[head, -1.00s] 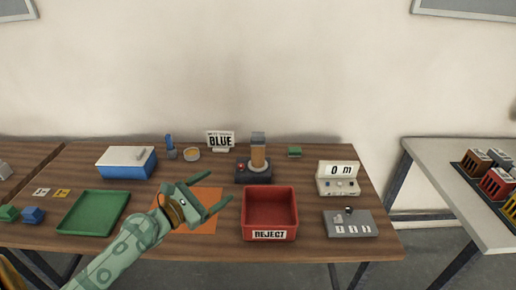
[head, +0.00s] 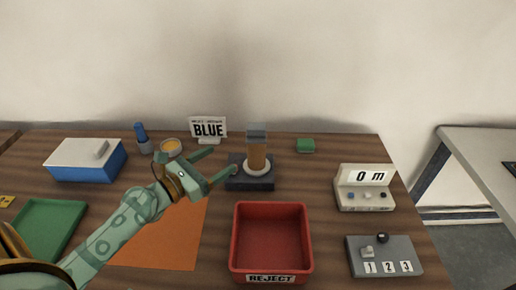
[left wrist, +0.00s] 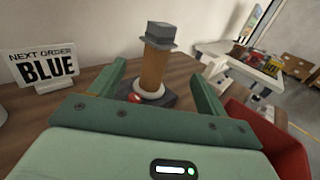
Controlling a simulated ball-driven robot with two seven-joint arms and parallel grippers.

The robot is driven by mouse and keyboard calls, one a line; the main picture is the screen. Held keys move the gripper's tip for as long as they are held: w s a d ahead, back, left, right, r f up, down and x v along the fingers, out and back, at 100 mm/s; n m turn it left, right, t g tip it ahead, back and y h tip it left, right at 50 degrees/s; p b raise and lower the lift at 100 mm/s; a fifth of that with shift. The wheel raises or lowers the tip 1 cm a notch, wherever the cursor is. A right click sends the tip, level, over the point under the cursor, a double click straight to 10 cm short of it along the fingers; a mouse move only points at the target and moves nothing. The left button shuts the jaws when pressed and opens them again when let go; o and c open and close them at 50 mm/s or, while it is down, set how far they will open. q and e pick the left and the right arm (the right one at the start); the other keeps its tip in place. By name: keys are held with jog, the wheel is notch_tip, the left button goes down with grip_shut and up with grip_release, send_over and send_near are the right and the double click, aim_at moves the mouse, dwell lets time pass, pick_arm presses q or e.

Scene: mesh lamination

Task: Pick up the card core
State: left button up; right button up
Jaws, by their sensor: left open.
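A brown upright cylinder (head: 257,156), which looks like the card core, stands on a dark base (head: 250,183) with a white ring around its foot and a grey block (head: 256,130) on top. In the left wrist view the brown cylinder (left wrist: 153,72) shows beyond and between my fingers. My left gripper (head: 224,163) is open and empty, to the left of the cylinder, its fingers pointing towards it. In the head view the fingers look apart from it. My right gripper is not in view.
A red reject bin (head: 271,275) stands in front of the base. A BLUE sign (head: 208,128), a yellow-topped round dish (head: 171,147) and a blue-white box (head: 86,160) are left. A display box (head: 365,187) and a grey numbered panel (head: 385,257) are right. An orange sheet (head: 165,245) lies front left.

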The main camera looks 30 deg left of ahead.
pick_arm(q)
jog(key=p, duration=0.2)
send_near(263, 133)
jog(key=x, duration=0.3)
jog(key=shift+w+a+f, duration=0.15)
jog(key=shift+w+f, duration=0.05)
jog(key=shift+w, duration=0.2)
jog(key=x, duration=0.6)
jog(key=shift+w+f+b, duration=0.1)
jog(key=shift+f+b, duration=0.05)
jog(key=shift+b, duration=0.25)
jog(key=c, duration=1.4)
